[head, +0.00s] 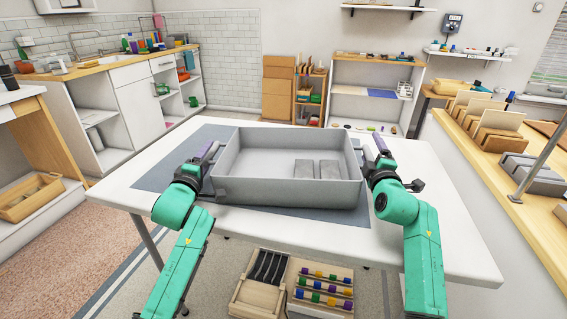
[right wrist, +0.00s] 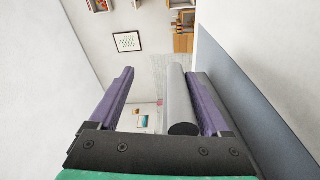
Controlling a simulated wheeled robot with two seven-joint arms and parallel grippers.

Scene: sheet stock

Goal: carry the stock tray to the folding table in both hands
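The grey stock tray (head: 290,193) sits on a blue-grey mat (head: 183,160) on a white table (head: 140,192), which I take to be the folding table. My right gripper (head: 378,147) is at the tray's right side. In the right wrist view its purple fingers (right wrist: 160,75) are apart, with a grey round bar (right wrist: 176,95), apparently the tray's handle, between them, nearer the right finger.
A wooden crate (head: 258,298) and a rack of coloured pieces (head: 322,285) stand low at the table's front. A counter with sorted stock (head: 498,125) runs along the right. Cupboards (head: 135,95) and a sink counter are at the left. Bare tabletop surrounds the mat.

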